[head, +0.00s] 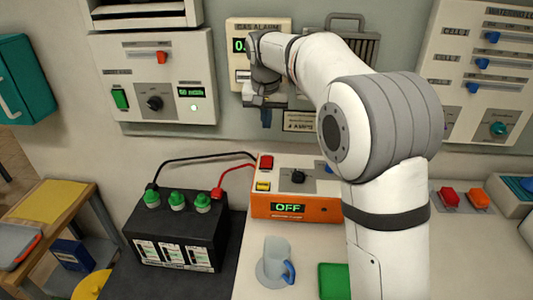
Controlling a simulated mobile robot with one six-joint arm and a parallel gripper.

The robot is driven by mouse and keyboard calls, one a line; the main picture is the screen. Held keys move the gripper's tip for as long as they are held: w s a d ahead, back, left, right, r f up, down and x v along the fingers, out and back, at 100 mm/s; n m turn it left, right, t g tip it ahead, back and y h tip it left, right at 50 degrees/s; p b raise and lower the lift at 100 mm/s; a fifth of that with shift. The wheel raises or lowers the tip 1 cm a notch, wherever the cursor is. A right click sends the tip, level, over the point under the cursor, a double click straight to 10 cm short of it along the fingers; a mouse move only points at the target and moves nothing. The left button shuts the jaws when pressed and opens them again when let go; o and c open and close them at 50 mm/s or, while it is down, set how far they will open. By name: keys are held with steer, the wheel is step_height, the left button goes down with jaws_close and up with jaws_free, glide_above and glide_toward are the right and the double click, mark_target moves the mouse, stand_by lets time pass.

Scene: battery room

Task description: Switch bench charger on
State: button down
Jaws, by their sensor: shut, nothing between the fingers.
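The bench charger (325,212) is an orange and cream box on the bench, and its green display (288,208) reads OFF. A red rocker (266,162), a yellow button (263,186) and a black knob (298,176) sit on its sloping top. My arm hides its right part, where a bit of blue shows. My gripper (266,122) is shut and empty, pointing down in front of the gas alarm panel. In the picture it is above the red rocker and apart from the charger.
A black battery (178,250) with green caps stands at left, with black and red leads to the charger. A mug (276,262) and a green block (334,281) are in front of the charger. Wall panels (157,75) stand behind.

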mark_target(266, 163)
steer(key=shift+w+a, duration=0.15)
steer(key=shift+a, duration=0.05)
steer(key=x, duration=0.4)
steer(key=s+p+x, duration=0.1)
steer(key=x, duration=0.9)
steer(key=shift+s+f, duration=0.1)
steer(key=shift+s, duration=0.05)
